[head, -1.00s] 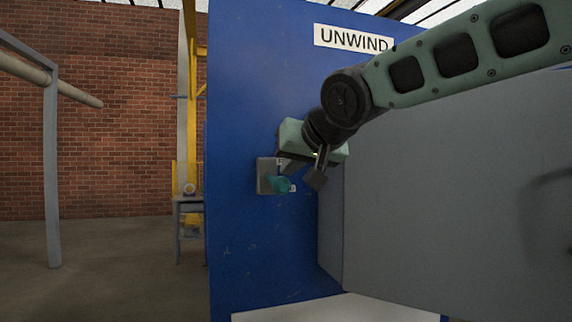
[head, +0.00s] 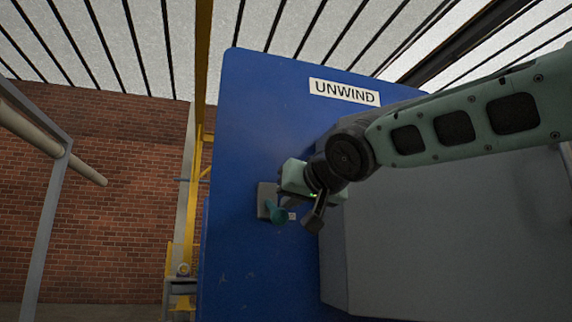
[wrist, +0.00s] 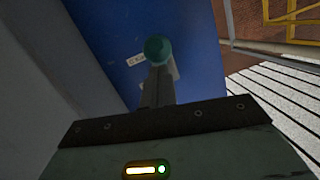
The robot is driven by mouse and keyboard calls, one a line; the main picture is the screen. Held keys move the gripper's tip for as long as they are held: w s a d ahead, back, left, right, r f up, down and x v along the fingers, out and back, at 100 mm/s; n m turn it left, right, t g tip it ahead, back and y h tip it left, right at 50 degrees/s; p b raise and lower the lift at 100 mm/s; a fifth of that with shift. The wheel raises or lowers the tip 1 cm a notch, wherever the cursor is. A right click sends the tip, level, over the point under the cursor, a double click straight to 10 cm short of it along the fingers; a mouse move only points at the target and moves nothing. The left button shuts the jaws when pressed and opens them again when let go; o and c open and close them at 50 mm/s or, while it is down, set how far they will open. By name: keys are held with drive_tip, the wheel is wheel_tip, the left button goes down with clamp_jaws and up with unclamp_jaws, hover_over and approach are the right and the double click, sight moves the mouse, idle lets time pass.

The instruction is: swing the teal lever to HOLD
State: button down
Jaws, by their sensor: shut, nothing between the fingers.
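The teal lever (head: 277,213) sticks out from a small grey plate (head: 264,198) on the blue panel, its rounded end low and to the right of the plate. In the wrist view its round teal end (wrist: 157,49) shows just beyond my fingertips. My gripper (head: 314,222) is shut and empty, just right of the lever in the head view. In the wrist view the closed fingers (wrist: 157,88) point toward the teal end and cover part of the plate. I cannot tell whether they touch the lever. A small white label (wrist: 135,60) beside the lever is too small to read.
The blue panel (head: 240,130) carries an UNWIND sign (head: 344,92) high up. A large grey housing (head: 400,260) juts out right of the lever, close to my gripper. A yellow post (head: 190,220) and a grey frame (head: 50,200) stand to the left.

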drive_tip(key=shift+w+f+b, duration=0.1)
drive_tip(key=shift+f+b, duration=0.6)
drive_tip(key=shift+b, duration=0.1)
